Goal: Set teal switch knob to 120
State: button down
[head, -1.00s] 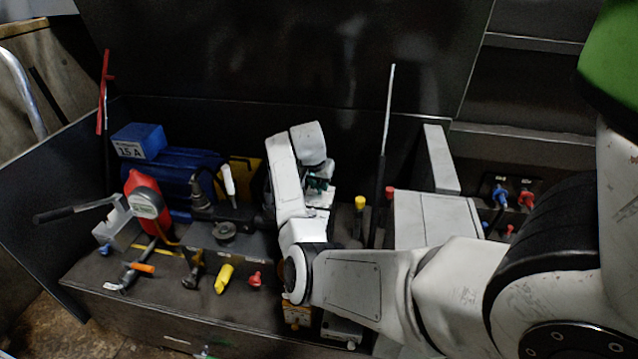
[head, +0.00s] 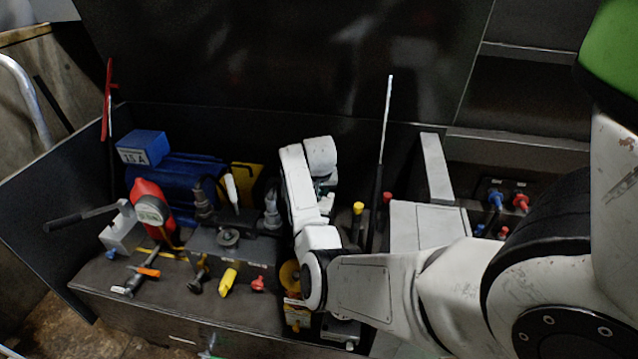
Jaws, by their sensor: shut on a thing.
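My arm reaches in from the right, and its white wrist bends over the middle of the machine bench. My gripper (head: 326,200) points down there, small and partly hidden by my own wrist. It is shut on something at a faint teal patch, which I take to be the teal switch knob. The knob's pointer and scale are hidden, so I cannot read its setting.
A blue motor (head: 185,178) and a red gauge (head: 150,208) stand at the left. A yellow handle (head: 228,280) and a red knob (head: 258,284) sit at the front. A thin upright rod (head: 384,130) and a grey box (head: 418,226) stand right of my gripper.

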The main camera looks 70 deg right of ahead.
jog(key=n+p, duration=0.1)
jog(key=n, duration=0.1)
jog(key=n+t+p, duration=0.1)
jog(key=n+p, duration=0.1)
jog(key=shift+s+d+r+t+y, duration=0.2)
jog(key=shift+t+y, duration=0.1)
jog(key=shift+y, duration=0.1)
jog(key=shift+f+n+t+y+p, duration=0.15)
jog(key=shift+n+t+y+p, duration=0.3)
jog(key=shift+n, duration=1.65)
jog(key=c, duration=0.9)
grip_release()
jog(key=shift+o, duration=0.2)
jog(key=p+v, duration=0.1)
jog(key=v, duration=0.9)
jog(key=shift+s+r+p, duration=0.2)
jog(key=shift+r+p, duration=0.1)
jog(key=shift+a, duration=0.1)
